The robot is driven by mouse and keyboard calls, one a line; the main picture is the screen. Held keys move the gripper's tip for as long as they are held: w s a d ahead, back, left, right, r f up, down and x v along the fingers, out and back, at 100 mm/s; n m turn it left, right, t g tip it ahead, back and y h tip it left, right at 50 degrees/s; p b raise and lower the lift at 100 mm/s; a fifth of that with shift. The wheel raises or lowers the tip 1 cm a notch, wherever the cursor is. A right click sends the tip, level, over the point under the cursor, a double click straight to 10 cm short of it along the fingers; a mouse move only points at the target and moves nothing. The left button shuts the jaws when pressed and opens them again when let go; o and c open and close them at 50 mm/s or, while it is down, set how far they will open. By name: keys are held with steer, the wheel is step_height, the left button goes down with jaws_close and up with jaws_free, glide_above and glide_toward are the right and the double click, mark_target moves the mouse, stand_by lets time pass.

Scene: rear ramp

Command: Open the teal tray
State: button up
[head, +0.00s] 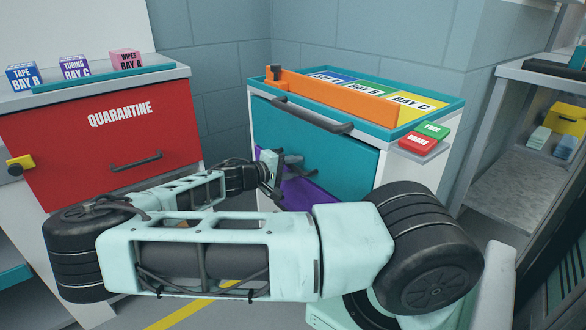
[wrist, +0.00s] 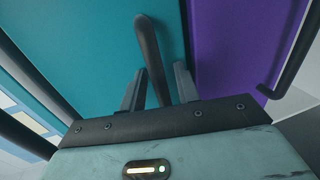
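The teal tray (head: 335,152) is the wide teal front in the upper part of the white cabinet in the head view. It fills much of the wrist view (wrist: 85,45). Its dark handle (wrist: 150,55) stands out between my fingers in the wrist view. My gripper (wrist: 158,88) is open around this handle, with a visible gap on each side. In the head view my gripper (head: 287,165) is at the lower left of the teal front, and my arm hides part of the cabinet below. I cannot tell whether either finger touches the handle.
A purple tray front (head: 306,193) lies below the teal one; its dark handle (wrist: 295,65) is near my gripper. A dark rail (head: 312,117) runs along the cabinet's top edge. A red quarantine cabinet (head: 75,150) stands left; a grey shelf unit (head: 525,190) stands right.

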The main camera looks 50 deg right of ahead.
jaws_close()
steer(key=f+p+v, duration=0.2)
steer(key=v, duration=1.1)
steer(key=a+f+p+v, duration=0.1)
steer(key=f+p+v, duration=0.1)
steer(key=v, duration=1.2)
steer(key=shift+f, duration=0.8)
steer(key=shift+w+a, duration=0.1)
jaws_free()
steer(key=v, duration=1.7)
steer(key=shift+a+p, duration=0.15)
steer(key=shift+p, duration=0.15)
steer(key=shift+w, duration=0.15)
